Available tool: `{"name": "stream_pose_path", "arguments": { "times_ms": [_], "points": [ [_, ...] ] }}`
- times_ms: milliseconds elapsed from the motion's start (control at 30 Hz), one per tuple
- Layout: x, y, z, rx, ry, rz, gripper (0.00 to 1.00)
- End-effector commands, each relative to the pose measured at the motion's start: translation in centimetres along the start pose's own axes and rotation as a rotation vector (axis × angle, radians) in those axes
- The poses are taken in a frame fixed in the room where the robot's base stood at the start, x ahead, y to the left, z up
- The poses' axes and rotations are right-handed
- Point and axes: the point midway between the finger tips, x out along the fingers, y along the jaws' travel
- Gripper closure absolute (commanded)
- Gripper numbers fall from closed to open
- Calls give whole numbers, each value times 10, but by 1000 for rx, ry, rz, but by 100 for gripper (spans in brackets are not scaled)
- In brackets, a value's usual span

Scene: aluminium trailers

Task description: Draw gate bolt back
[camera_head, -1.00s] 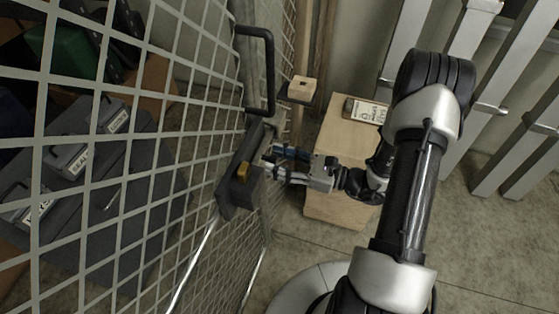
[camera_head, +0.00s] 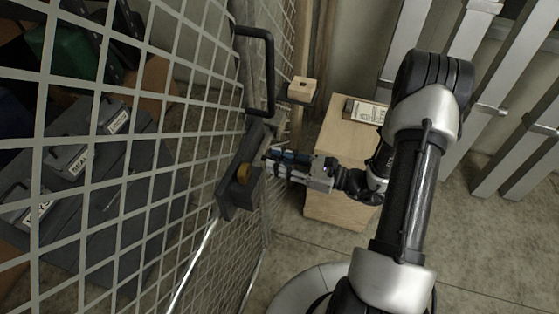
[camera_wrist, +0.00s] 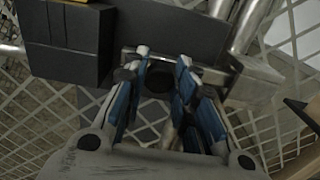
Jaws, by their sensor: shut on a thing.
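The wire-mesh gate (camera_head: 150,190) crosses the left of the head view. A dark bolt housing (camera_head: 228,194) is mounted on it, with a brownish-yellow piece (camera_head: 243,172) on its face. The housing also shows at upper left in the wrist view (camera_wrist: 62,42). My gripper (camera_head: 270,160) is at the right side of the housing, its blue-padded fingers pointing at it. In the wrist view the fingers (camera_wrist: 158,75) are shut on a dark, round-ended part, apparently the bolt's knob. The fingers hide most of that part, and how far the bolt is drawn cannot be told.
A black pull handle (camera_head: 268,70) stands above the bolt. A wooden box (camera_head: 340,185) with a labelled item (camera_head: 366,112) on top is behind my gripper. A small wooden block (camera_head: 302,88) sits by the post. Grey cases (camera_head: 85,200) lie behind the mesh.

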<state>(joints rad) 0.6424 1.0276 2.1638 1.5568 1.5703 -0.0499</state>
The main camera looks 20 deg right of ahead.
Motion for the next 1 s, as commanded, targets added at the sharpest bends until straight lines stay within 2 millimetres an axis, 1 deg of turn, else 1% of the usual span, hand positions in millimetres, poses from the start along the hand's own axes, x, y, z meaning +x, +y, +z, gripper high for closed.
{"name": "stream_pose_path", "arguments": {
  "times_ms": [267, 367, 533, 767, 800, 1000],
  "points": [
    [0, 0, 0, 0, 1, 0, 100],
    [0, 7, 0, 3, 1, 0, 100],
    [0, 29, 0, 4, 1, 0, 100],
    [0, 30, 0, 1, 1, 0, 100],
    [0, 30, 0, 0, 1, 0, 74],
    [0, 30, 0, 0, 1, 0, 61]
  ]
}}
